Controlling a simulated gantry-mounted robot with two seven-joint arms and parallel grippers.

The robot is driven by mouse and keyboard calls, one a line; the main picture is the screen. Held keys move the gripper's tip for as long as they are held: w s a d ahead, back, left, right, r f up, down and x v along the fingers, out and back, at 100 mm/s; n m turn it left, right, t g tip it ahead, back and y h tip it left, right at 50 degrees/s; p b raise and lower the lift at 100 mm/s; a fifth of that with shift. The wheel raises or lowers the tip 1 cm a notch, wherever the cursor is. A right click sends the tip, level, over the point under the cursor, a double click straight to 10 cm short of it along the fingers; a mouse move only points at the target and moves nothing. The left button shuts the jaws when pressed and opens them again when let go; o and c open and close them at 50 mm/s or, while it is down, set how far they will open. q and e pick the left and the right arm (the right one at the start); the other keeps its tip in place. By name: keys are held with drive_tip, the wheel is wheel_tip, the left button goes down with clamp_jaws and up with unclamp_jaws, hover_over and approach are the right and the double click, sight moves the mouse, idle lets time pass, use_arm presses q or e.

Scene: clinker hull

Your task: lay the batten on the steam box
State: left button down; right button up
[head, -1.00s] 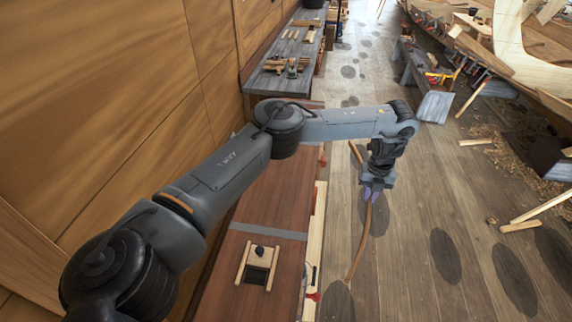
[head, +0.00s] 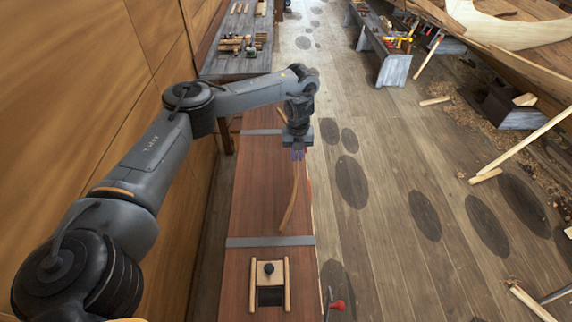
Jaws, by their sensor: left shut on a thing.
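The batten (head: 291,208) is a thin, light-brown, slightly curved wooden strip in the head view. My left gripper (head: 298,153) points down and is shut on it near its middle. One end slants toward the near side and the far part is mostly hidden behind my wrist. The steam box (head: 252,195) is a long reddish-brown box with grey straps. The batten appears over the right part of its top. I cannot tell whether it touches the lid. My right gripper is not in view.
A small hatch with a black knob (head: 268,270) and two wooden rails is on the box's near part. A red-handled tool (head: 337,304) is at its right side. A bench with tools (head: 240,62) stands beyond. Open plank floor lies to the right.

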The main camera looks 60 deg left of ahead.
use_arm(q)
drive_tip(key=s+a+f, duration=0.2)
drive_tip(key=shift+a+p, duration=0.35)
drive_tip(key=shift+s+f+p, duration=0.1)
drive_tip(key=shift+f+p, duration=0.45)
drive_tip(key=shift+f, duration=1.45)
drive_tip(key=c, duration=1.2)
unclamp_jaws()
drive_tip(key=shift+o, duration=0.2)
drive_tip(key=shift+r, duration=0.1)
drive_tip(key=shift+r, duration=0.65)
wheel_tip(320, 180, up, 6)
drive_tip(key=b, duration=0.2)
wheel_tip(320, 180, up, 4)
drive_tip(key=p, duration=0.3)
hover_over(287, 169)
drive_tip(key=shift+r, duration=0.3)
